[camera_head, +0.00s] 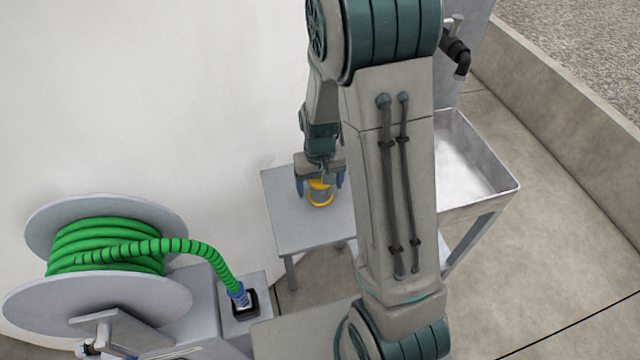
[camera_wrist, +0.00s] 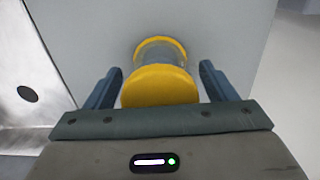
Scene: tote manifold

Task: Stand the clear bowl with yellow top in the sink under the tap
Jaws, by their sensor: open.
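The clear bowl with yellow top (camera_head: 320,194) stands upright on a small grey table. In the wrist view its yellow top (camera_wrist: 160,86) and a second yellow band around its clear body show between my fingers. My gripper (camera_head: 320,184) is over the bowl with a finger on either side, open, with gaps to the bowl on both sides in the wrist view (camera_wrist: 163,80). The sink (camera_head: 480,205) is a metal basin at the right, partly hidden by my arm. The dark tap (camera_head: 457,50) sticks out above its far end.
The small grey table (camera_head: 290,235) stands left of the sink. A reel of green hose (camera_head: 105,245) stands at lower left, its hose ending at a grey box (camera_head: 245,310). A low wall (camera_head: 560,110) runs along the right. Part of the sink, with a dark drain hole (camera_wrist: 28,94), shows in the wrist view.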

